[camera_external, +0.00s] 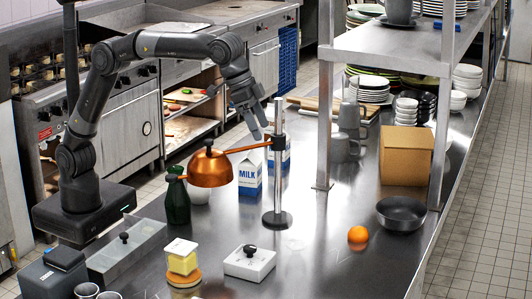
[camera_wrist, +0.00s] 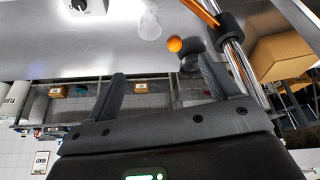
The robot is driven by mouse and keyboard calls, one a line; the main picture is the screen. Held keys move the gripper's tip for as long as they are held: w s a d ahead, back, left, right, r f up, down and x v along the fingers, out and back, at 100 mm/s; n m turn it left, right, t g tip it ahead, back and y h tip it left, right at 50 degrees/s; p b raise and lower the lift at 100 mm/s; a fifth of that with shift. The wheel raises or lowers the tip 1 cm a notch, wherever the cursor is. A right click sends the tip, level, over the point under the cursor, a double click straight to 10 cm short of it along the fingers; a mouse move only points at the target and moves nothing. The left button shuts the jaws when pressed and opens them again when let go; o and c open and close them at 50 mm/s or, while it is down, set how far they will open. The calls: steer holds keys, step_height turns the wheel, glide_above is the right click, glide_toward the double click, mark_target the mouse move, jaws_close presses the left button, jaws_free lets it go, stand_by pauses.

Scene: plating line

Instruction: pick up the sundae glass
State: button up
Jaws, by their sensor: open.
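The sundae glass (camera_wrist: 150,27) is clear and see-through, near the top middle of the wrist view, on the steel counter. In the external view only a faint clear shape of the glass (camera_external: 295,242) shows, right of the lamp stand's foot; its outline is hard to make out. My gripper (camera_external: 263,122) is up in the air above the counter, close to the lamp post's top. In the wrist view my gripper (camera_wrist: 163,82) has its two fingers wide apart with nothing between them. The glass is well beyond the fingertips.
A copper heat lamp (camera_external: 210,168) on a steel post (camera_external: 278,180) stands beside my gripper. Milk cartons (camera_external: 250,176) are behind it. An orange (camera_external: 357,234), a dark bowl (camera_external: 402,212) and a cardboard box (camera_external: 406,155) are to the right. A white knobbed box (camera_external: 250,262) is in front.

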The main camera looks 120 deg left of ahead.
steer(key=w+d+f, duration=0.2)
steer(key=w+f, duration=0.3)
steer(key=w, duration=0.2)
glide_toward(298, 213)
steer(key=shift+n, duration=0.3)
steer(key=w+f, duration=0.1)
steer(key=f, duration=0.1)
steer(key=w+d+f, duration=0.1)
steer(key=w+f, duration=0.1)
steer(key=f, duration=0.1)
steer(key=w+f, duration=0.1)
steer(key=f, duration=0.2)
steer(key=shift+w+d, duration=0.15)
steer(key=shift+w, duration=0.15)
steer(key=shift+r, duration=0.1)
steer(key=shift+c, duration=0.3)
steer(key=c, duration=1.5)
